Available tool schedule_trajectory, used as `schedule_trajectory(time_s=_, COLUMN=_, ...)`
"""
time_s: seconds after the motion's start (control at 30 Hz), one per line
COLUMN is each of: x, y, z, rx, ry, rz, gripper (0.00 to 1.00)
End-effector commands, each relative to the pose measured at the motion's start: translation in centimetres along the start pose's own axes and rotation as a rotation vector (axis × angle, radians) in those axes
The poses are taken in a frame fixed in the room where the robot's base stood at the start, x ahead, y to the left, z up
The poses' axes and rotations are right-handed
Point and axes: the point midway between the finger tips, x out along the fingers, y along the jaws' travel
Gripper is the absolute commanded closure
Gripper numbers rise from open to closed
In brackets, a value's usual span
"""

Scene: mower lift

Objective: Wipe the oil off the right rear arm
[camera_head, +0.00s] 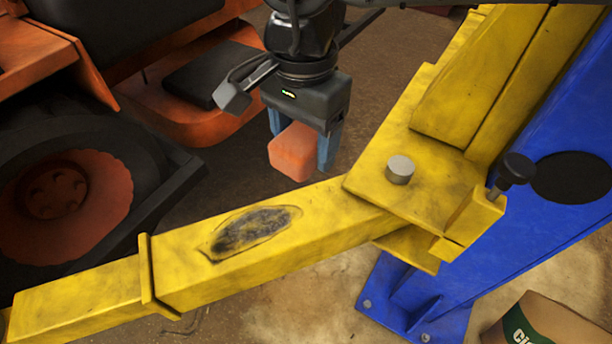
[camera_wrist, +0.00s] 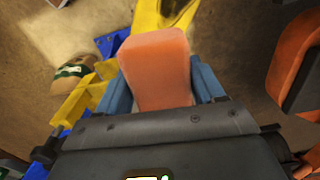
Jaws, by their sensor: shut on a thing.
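The yellow lift arm (camera_head: 330,210) runs from the lower left to a bolted joint at the right in the head view. A dark oil patch (camera_head: 252,231) lies on its top face, left of the joint. My gripper (camera_head: 302,150) is shut on an orange-pink block, perhaps a sponge (camera_head: 293,152), and holds it above and behind the arm, up and right of the oil patch. In the wrist view the block (camera_wrist: 156,68) sits between the blue fingers. The yellow arm (camera_wrist: 163,14) shows in part behind the block.
A blue post (camera_head: 570,215) stands at the right, with a black knob (camera_head: 517,168) on the yellow bracket beside it. An orange mower (camera_head: 190,110) with a black tyre (camera_head: 85,195) is at the left. A brown container with a green label (camera_head: 540,325) is at the lower right.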

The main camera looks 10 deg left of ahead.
Motion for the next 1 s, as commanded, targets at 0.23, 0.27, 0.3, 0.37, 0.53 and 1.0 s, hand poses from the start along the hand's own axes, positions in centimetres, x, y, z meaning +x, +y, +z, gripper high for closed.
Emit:
schedule_trajectory(time_s=0.23, x=3.8, y=0.0, z=0.0, rx=0.0, ry=0.0, rz=0.0, gripper=0.57)
schedule_trajectory(time_s=0.27, x=4.4, y=0.0, z=0.0, rx=0.0, ry=0.0, rz=0.0, gripper=0.57)
schedule_trajectory(time_s=0.3, x=5.0, y=0.0, z=0.0, rx=0.0, ry=0.0, rz=0.0, gripper=0.57)
schedule_trajectory(time_s=0.37, x=5.9, y=0.0, z=0.0, rx=0.0, ry=0.0, rz=0.0, gripper=0.57)
schedule_trajectory(time_s=0.53, x=7.2, y=0.0, z=0.0, rx=0.0, ry=0.0, rz=0.0, gripper=0.57)
schedule_trajectory(time_s=1.0, x=9.9, y=1.0, z=-0.8, rx=-0.001, ry=-0.001, rz=0.0, gripper=0.57)
